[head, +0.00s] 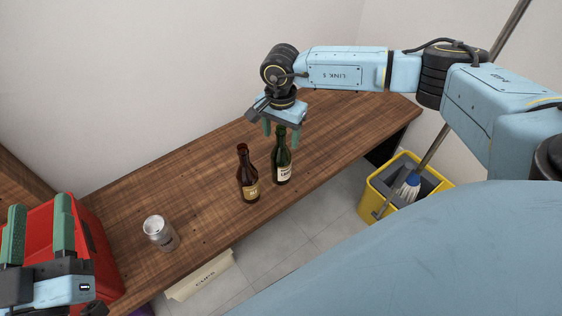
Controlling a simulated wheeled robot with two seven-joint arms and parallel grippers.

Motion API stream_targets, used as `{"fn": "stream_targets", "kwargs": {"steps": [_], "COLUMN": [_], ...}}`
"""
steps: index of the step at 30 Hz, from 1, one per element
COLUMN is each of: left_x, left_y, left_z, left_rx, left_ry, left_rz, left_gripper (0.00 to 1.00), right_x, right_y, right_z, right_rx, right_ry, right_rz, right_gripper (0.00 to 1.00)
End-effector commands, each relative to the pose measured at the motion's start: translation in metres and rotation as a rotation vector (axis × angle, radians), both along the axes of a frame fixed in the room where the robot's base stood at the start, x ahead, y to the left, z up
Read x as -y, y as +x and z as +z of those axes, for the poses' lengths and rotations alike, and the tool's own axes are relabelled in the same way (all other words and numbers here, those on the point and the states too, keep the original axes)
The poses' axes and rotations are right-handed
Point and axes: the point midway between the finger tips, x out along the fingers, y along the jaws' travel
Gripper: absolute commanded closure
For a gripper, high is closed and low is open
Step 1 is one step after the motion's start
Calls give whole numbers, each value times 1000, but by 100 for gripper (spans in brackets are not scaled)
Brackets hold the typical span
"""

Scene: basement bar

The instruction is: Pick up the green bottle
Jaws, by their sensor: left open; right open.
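The green bottle (282,166) stands upright on the wooden counter (190,180), with a pale label on its body. My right gripper (281,132) is open and points down at the bottle's neck. Its green fingers appear on either side of the neck; whether they touch the glass I cannot tell. My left gripper (38,232) is open and empty at the lower left, in front of a red container.
A brown bottle (246,176) stands close to the left of the green one. The red container (95,250) is at the counter's left end. A yellow mop bucket (372,200) stands on the floor at right. A wall runs behind the counter.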

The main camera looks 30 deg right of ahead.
Motion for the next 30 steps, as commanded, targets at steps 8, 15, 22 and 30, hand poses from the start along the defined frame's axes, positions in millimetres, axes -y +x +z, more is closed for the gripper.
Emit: {"fn": "stream_targets", "kwargs": {"steps": [8,15,22,30], "left_x": [1,1,1,1], "left_y": [-2,-2,-2,-2], "left_z": [9,9,9,8], "left_rx": [52,50,50,49], "left_ry": [-17,-17,-15,-15], "left_rz": [-4,-4,-3,-2], "left_gripper": [55,55,55,55], "right_x": [0,0,0,0], "right_y": [0,0,0,0], "right_z": [-5,-4,-4,-4], "right_rx": [0,0,0,1], "right_ry": [0,0,0,0], "right_rz": [0,0,0,0], "right_gripper": [37,54,84,100]}}
